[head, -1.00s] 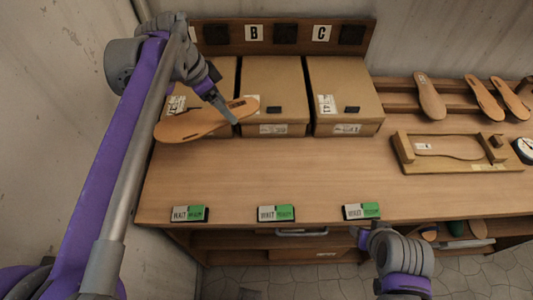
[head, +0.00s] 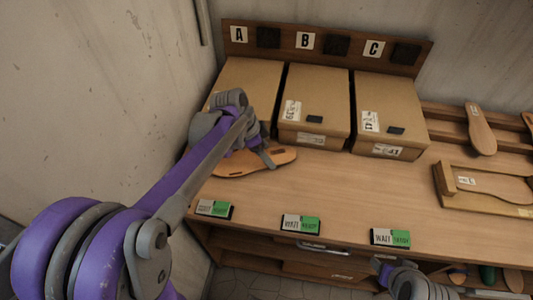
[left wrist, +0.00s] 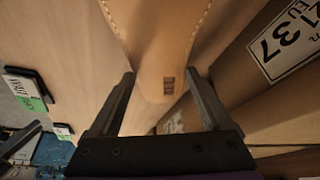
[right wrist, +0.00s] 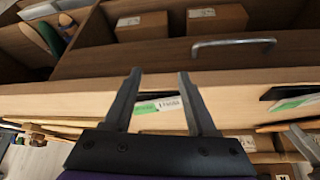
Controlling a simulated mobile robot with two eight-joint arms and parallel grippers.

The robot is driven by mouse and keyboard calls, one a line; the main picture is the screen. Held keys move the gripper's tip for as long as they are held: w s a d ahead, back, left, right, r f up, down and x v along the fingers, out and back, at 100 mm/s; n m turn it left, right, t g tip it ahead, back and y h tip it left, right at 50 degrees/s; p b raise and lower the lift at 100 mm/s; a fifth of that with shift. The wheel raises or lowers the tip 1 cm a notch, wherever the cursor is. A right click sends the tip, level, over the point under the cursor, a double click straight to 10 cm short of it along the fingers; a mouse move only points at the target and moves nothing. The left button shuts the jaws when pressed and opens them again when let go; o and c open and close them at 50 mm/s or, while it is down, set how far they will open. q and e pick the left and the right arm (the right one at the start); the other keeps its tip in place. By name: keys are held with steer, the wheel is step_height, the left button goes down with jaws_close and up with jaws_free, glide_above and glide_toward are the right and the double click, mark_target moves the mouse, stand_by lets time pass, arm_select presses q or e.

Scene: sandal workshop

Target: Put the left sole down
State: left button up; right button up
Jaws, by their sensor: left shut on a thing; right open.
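The tan left sole (head: 232,163) is low over the bench top in front of the box under sign A. I cannot tell whether it touches the wood. My left gripper (head: 267,158) is shut on the sole near one end. In the left wrist view the sole (left wrist: 165,45) runs away between the two fingers (left wrist: 165,95), with a small stamped mark facing me. My arm hides part of the sole in the head view. My right gripper (right wrist: 157,80) is open and empty, in front of the bench's front edge.
Closed shoe boxes stand under signs A (head: 239,34), B (head: 305,41) and C (head: 374,48). A green-and-white wait sign (head: 214,209) lies near the front edge, with similar ones to its right. A wooden frame (head: 485,203) stands at the right. The bench middle is clear.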

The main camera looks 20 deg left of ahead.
mark_target(251, 161)
arm_select(q)
steer(key=shift+f, duration=0.3)
steer(key=shift+f, duration=0.15)
steer(key=o, duration=1.5)
steer(key=shift+a+r, duration=0.1)
steer(key=shift+r, duration=0.4)
steer(key=p+v, duration=0.1)
steer(key=v, duration=1)
steer(key=shift+s+r, duration=0.15)
steer(key=shift+r, duration=0.05)
